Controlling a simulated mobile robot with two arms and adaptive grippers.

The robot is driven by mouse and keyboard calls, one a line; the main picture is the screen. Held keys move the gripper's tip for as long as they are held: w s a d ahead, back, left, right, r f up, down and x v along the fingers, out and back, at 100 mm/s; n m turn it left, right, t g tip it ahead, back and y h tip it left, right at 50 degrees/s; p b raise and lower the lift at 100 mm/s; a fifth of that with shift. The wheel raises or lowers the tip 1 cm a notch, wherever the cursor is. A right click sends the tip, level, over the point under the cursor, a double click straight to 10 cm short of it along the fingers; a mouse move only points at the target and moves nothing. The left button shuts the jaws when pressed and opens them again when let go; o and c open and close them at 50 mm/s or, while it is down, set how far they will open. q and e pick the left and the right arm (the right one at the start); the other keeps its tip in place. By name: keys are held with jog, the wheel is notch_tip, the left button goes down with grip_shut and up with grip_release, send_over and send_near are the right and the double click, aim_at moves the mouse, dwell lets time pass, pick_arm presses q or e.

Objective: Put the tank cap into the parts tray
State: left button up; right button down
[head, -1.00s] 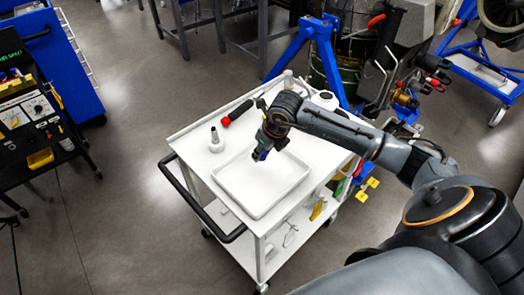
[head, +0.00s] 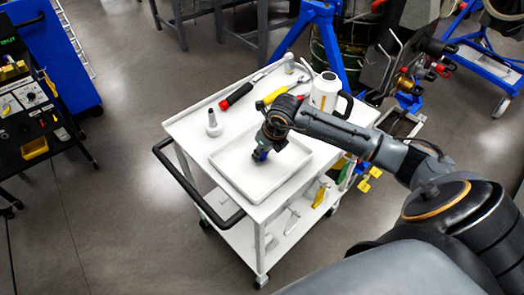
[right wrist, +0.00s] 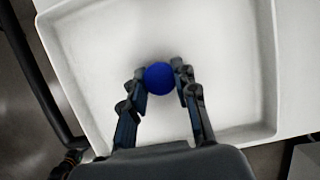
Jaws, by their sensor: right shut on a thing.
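The tank cap is the round blue piece (right wrist: 159,78) between the fingertips of my right gripper (right wrist: 160,70). In the head view, my right gripper (head: 262,152) points down inside the outline of the white parts tray (head: 244,196), with a bit of blue at its tips. The right wrist view shows the tray's bare floor and raised rim (right wrist: 68,82) around the cap. I cannot tell whether the cap touches the tray floor. My left gripper is not in view.
The tray sits on a white cart top (head: 186,128). A black push handle (head: 187,190) runs along the cart's left side.

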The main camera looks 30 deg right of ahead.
jog(key=shift+f+b, duration=0.3)
jog(key=shift+b, duration=0.05)
jog(key=c, duration=1)
grip_release()
jog(key=shift+o, duration=0.2)
jog(key=shift+o, duration=0.9)
jog(key=shift+p+v, duration=0.7)
jog(key=shift+v, duration=0.25)
jog(key=shift+p+v, duration=1.5)
jog(key=shift+v, duration=1.1)
